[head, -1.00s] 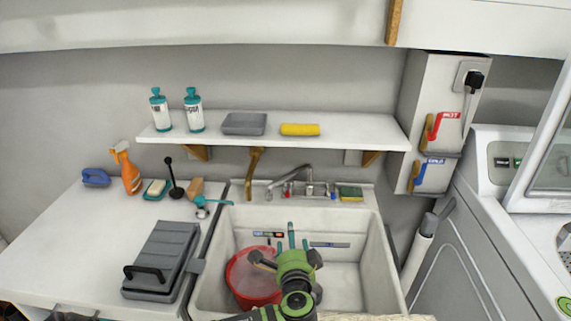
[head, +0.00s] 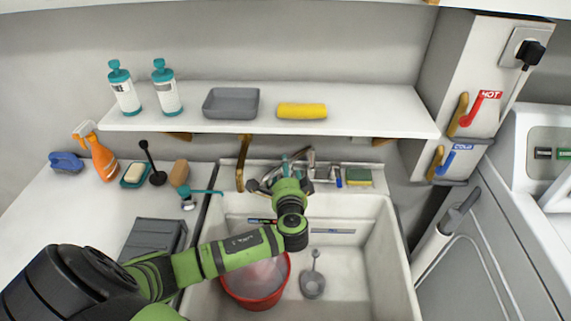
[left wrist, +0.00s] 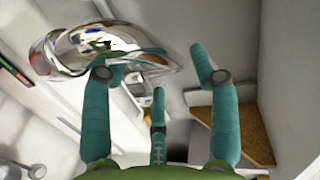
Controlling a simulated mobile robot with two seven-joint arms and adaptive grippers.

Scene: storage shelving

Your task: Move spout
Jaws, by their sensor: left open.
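The chrome tap spout (head: 310,156) stands at the back of the white sink, partly hidden behind my left gripper. My left gripper (head: 296,161) is over the back rim of the sink, right at the spout. In the left wrist view the shiny spout (left wrist: 100,42) crosses the upper left, behind the left fingertip, with its right end reaching between the fingers. The teal fingers of the gripper (left wrist: 152,72) are spread open and hold nothing. I cannot tell whether a finger touches the spout. My right gripper is not in view.
A red bucket (head: 255,296) and a grey ladle (head: 313,283) are in the sink (head: 375,250). A shelf (head: 370,115) hangs above the tap. A wooden bracket (head: 242,162) is left of my gripper. A green-yellow sponge (head: 358,176) lies right of the tap.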

